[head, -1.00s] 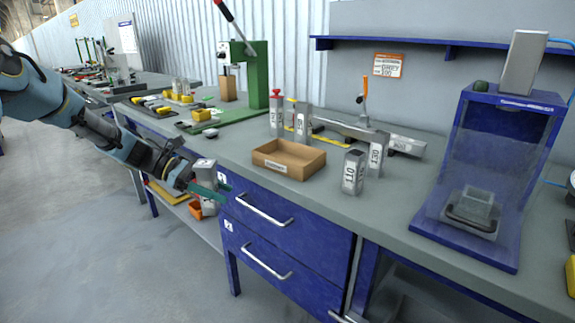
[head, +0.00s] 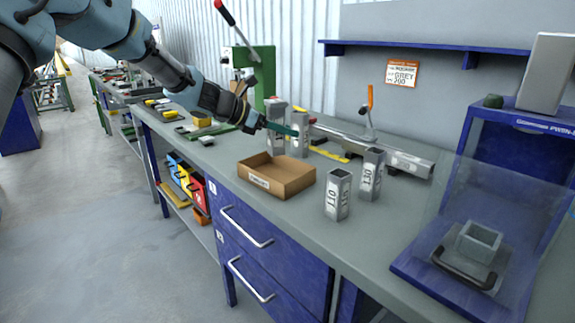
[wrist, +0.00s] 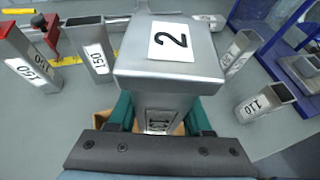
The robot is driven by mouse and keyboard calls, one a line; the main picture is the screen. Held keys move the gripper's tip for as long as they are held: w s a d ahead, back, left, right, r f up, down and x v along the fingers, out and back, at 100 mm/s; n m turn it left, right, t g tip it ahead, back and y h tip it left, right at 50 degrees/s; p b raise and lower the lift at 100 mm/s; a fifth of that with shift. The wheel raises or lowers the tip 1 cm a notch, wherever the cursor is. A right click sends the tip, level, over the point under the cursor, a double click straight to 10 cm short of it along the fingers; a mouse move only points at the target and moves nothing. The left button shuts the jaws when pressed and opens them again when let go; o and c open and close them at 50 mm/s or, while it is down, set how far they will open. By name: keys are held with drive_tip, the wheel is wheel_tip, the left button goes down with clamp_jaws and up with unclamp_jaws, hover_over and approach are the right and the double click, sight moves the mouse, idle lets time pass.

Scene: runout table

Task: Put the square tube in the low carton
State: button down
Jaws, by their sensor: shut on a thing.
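My gripper (head: 284,129) is shut on a grey square tube (wrist: 170,70), held above the bench behind the low carton in the head view. In the wrist view, the green fingers grip the lower part of the tube. Its near end looks closed and bears a white label "2"; a side label below is partly hidden. The low carton (head: 284,191) is brown, open-topped and looks empty in the head view. A little of the carton (wrist: 178,127) shows behind the held tube in the wrist view.
A blue stand (head: 500,150) with a clear guard is at right. A green press (head: 262,75) is behind.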

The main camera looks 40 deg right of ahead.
wheel_tip(320, 180, down, 8)
drive_tip(key=shift+r+p, duration=0.25)
drive_tip(key=shift+p, duration=0.1)
drive_tip(key=shift+f, duration=0.1)
drive_tip(key=shift+c, duration=1.6)
unclamp_jaws()
drive_tip(key=shift+a, duration=0.1)
drive_tip(key=b+v, duration=0.2)
drive_tip(key=v, duration=1)
drive_tip(key=shift+b, duration=0.3)
